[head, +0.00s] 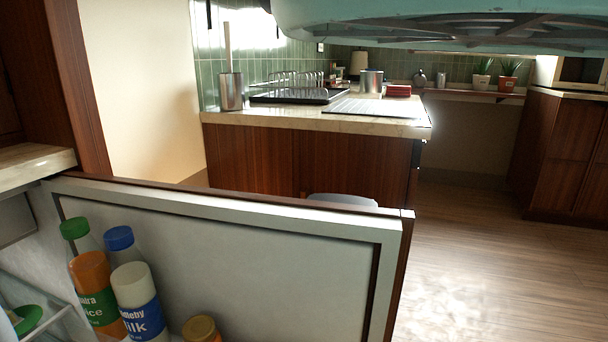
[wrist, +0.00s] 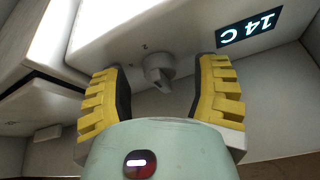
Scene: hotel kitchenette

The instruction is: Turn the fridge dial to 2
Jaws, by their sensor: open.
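The fridge dial (wrist: 157,70) is a small grey-white knob with a raised grip, on a pale panel inside the fridge in the wrist view. A small dark mark sits on the panel just above it, too small to read surely. My gripper (wrist: 162,76) has two yellow ribbed fingers with dark inner pads. They are spread on either side of the dial, with a visible gap on each side, and hold nothing. The open fridge door (head: 230,235) shows in the head view; the dial does not.
Juice (head: 93,285) and milk (head: 136,300) bottles and a gold-lidded jar (head: 201,329) stand at the open door's inner side. A counter (head: 300,118) with a dish rack stands beyond the door. Wooden floor (head: 470,260) is clear at the right.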

